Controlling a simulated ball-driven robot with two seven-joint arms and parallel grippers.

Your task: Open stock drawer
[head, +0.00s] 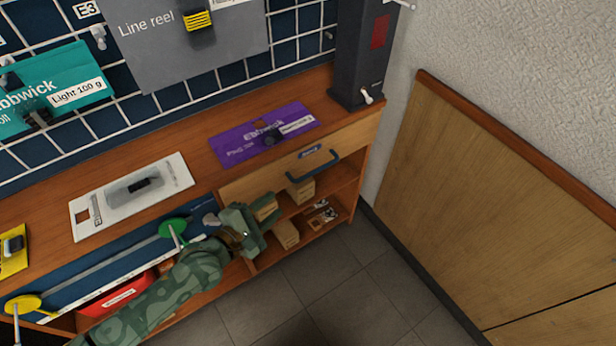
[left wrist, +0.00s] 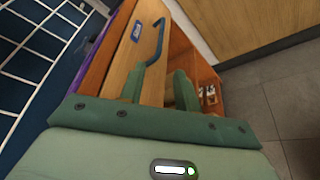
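The stock drawer (head: 262,178) has a wooden front with a blue bar handle (head: 313,167) and a small blue label above it. It sits under the right end of the bench top and looks shut. The drawer front (left wrist: 150,62) and its handle (left wrist: 157,42) also show in the left wrist view, beyond my fingers. My left gripper (head: 266,217) is low and left of the handle, apart from it, in front of the shelves. In the left wrist view my left gripper (left wrist: 158,88) has its two fingers apart, with nothing between them. My right gripper is not in view.
Open shelves (head: 340,196) with several small boxes lie below the drawer. The bench top (head: 200,150) carries a purple mat (head: 235,147), a white panel (head: 160,205) and a dark column (head: 358,60). A wall panel (head: 500,190) stands right; tiled floor (head: 320,270) in front is clear.

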